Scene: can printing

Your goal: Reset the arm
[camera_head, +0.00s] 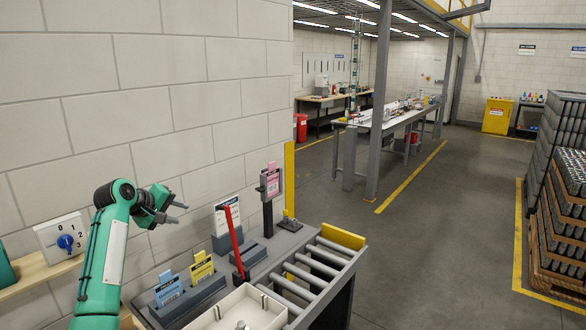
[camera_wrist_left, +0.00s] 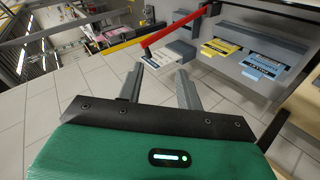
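My left arm (camera_head: 110,250), green with dark joints, comes in from the lower left of the head view and is raised in front of the block wall. Its gripper (camera_head: 181,213) points right, above the left end of the grey workbench. In the left wrist view the two grey fingers (camera_wrist_left: 160,72) stand apart with nothing between them, so the gripper is open and empty. It touches nothing that I can see. My right arm and gripper are not in view.
The workbench holds a blue card (camera_head: 168,291), a yellow card (camera_head: 202,270), a red lever (camera_head: 233,240), a white tray (camera_head: 240,312) and a roller conveyor (camera_head: 318,265).

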